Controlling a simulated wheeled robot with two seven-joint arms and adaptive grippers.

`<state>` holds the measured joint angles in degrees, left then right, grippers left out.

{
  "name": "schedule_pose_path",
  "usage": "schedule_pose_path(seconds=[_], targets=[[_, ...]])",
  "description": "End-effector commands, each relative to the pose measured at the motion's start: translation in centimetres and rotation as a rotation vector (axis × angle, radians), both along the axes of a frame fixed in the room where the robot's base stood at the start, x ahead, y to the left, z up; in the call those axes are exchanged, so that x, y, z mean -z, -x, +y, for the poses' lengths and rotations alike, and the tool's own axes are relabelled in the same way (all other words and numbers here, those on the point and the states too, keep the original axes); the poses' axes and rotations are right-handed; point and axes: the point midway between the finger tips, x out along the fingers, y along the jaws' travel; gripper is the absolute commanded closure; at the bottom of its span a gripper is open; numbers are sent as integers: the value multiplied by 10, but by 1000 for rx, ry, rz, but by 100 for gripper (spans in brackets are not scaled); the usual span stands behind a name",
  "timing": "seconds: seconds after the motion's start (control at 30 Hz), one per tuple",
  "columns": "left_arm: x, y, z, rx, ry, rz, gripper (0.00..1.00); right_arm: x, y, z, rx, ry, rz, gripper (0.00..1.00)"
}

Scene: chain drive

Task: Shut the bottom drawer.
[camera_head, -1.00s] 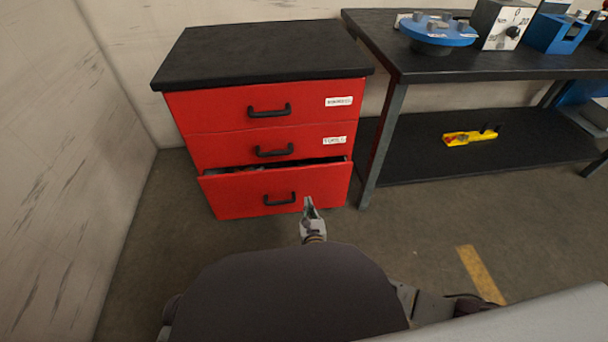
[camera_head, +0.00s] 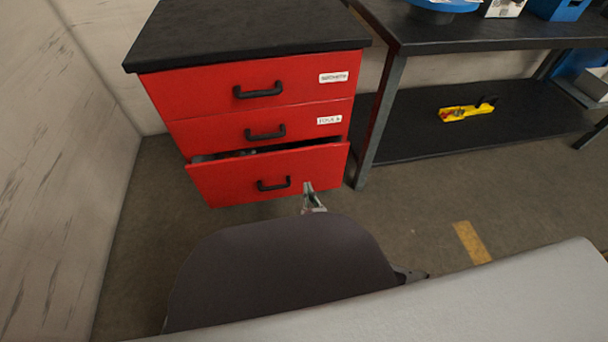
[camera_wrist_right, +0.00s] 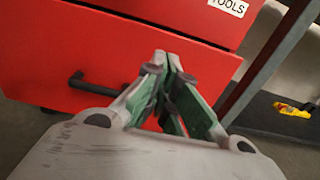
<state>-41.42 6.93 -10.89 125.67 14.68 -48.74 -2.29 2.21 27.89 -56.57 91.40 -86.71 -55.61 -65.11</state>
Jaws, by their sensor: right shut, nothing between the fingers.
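The bottom drawer (camera_head: 235,184) of the red cabinet (camera_head: 215,92) stands part way out, with a dark gap above its front. Its black handle (camera_head: 273,184) is at the middle of the front. My right gripper (camera_head: 309,187) is shut and empty at the right part of the drawer front, right of the handle. In the right wrist view the fingertips (camera_wrist_right: 166,62) are up against or just short of the red drawer front (camera_wrist_right: 130,50); I cannot tell whether they touch. My left gripper is not in view.
The two drawers above, the lower one labelled TOOLS (camera_head: 330,120), are shut. A black workbench (camera_head: 480,40) with a low shelf stands to the right, its leg (camera_head: 372,140) close to the cabinet. A yellow tool (camera_head: 465,112) lies on the shelf. A wall (camera_head: 60,180) is at left.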

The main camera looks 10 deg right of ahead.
Motion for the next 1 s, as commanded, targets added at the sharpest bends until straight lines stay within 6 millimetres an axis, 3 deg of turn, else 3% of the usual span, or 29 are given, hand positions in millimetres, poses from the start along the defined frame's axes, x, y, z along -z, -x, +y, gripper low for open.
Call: schedule_pose_path(seconds=[0.27, 1.0], targets=[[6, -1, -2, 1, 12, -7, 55, 1, -21, 0, 2, 0, -2, 100], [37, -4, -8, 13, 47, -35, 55, 1, -106, 0, 1, 0, -1, 100]])
